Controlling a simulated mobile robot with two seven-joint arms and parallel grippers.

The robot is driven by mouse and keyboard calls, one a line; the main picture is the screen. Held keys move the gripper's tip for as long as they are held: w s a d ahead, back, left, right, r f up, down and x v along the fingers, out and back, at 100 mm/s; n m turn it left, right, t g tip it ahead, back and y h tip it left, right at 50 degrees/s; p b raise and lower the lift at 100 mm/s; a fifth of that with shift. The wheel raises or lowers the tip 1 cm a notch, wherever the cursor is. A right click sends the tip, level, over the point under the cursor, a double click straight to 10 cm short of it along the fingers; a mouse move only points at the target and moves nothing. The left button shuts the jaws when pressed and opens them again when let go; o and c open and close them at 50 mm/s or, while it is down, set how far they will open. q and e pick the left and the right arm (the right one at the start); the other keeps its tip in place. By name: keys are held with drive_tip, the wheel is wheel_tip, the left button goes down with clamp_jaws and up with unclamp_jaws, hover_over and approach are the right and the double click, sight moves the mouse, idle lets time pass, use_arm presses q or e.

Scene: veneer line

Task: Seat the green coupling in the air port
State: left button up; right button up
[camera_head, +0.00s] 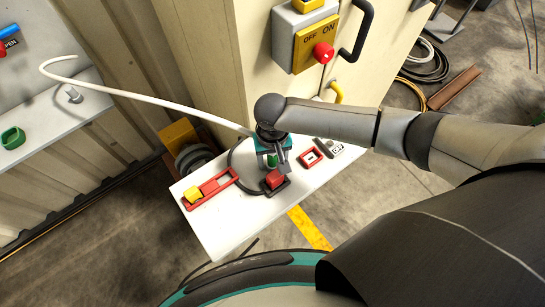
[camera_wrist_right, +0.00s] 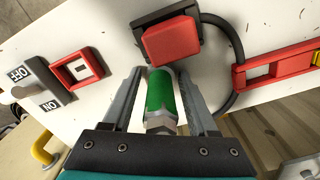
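The green coupling (camera_wrist_right: 160,92) stands out between the fingers of my right gripper (camera_wrist_right: 160,72) in the right wrist view. Its metal hex end faces the palm. The fingers appear closed about it, though contact is hard to see. In the head view the coupling (camera_head: 272,160) is a small green spot under my right gripper (camera_head: 278,168), above the white bench. A white hose (camera_head: 150,98) arches from the left to my right wrist; its end there is hidden. I cannot tell for certain which fitting is the air port. My left gripper is out of view.
The white bench (camera_head: 222,235) bears a red block (camera_wrist_right: 170,40) with a black cable, a red frame (camera_wrist_right: 78,70), an on/off switch (camera_wrist_right: 40,88) and a red holder (camera_head: 212,187). A shelf at left holds a metal stub (camera_head: 73,95) and a green ring (camera_head: 12,138).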

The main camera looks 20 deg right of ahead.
clamp_jaws()
drive_tip(key=shift+r, duration=0.15)
idle(0.4)
wheel_tip(320, 180, up, 20)
drive_tip(key=p, duration=0.2)
drive_tip(key=d+f+n+b, duration=0.1)
drive_tip(key=d+f+b, duration=0.4)
drive_tip(key=b, duration=1.5)
drive_tip(key=shift+s+d+f+b, duration=0.3)
drive_tip(key=shift+f+b, duration=0.1)
drive_tip(key=shift+f, duration=1.95)
